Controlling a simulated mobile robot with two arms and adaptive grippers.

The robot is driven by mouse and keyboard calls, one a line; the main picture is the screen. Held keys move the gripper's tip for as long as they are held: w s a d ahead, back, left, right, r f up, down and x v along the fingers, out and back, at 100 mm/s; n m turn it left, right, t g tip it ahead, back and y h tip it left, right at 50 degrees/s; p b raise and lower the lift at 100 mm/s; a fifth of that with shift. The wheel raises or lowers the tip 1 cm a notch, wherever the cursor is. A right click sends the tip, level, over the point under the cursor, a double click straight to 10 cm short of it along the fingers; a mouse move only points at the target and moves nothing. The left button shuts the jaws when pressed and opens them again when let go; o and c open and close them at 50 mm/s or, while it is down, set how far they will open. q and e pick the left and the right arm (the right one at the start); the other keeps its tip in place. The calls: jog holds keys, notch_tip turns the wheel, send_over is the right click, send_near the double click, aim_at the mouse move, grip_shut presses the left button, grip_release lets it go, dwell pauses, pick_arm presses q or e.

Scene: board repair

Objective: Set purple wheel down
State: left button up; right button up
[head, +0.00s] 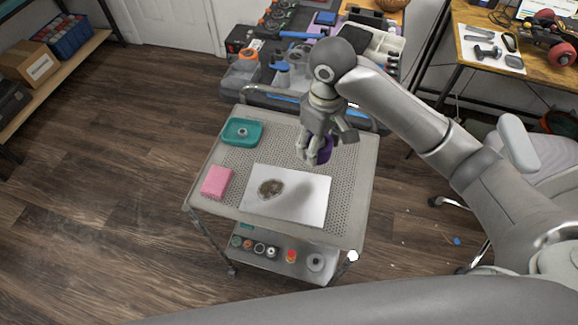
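The purple wheel (324,151) is in the fingers of my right gripper (312,157), over the right back part of a grey perforated cart top (350,190). The fingers cover much of the wheel. I cannot tell whether the wheel touches the cart top or hangs just above it. My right arm reaches in from the right. My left gripper is not in view.
On the cart are a teal tray (228,141) with a small ring-shaped part, a pink block (216,181), and a white sheet (301,205) with a brown stained patch. Several small wheels line the lower shelf (303,268).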

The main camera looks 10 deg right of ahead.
jog(key=shift+w+a+f+n, duration=0.3)
jog(key=shift+w+f+n, duration=0.1)
jog(key=shift+f+n, duration=0.15)
jog(key=w+d+f+p, duration=0.1)
jog(key=w+d+f, duration=0.2)
jog(key=d, duration=0.5)
send_over(350, 159)
jog(key=f, duration=0.6)
jog(key=shift+a+f, duration=0.15)
jog(key=shift+a, duration=0.1)
jog(key=shift+d+f, duration=0.2)
jog(key=shift+f, duration=1.6)
jog(key=shift+f, duration=0.1)
jog(key=o, duration=1.2)
notch_tip(350, 159, up, 12)
jog(key=shift+r, duration=0.15)
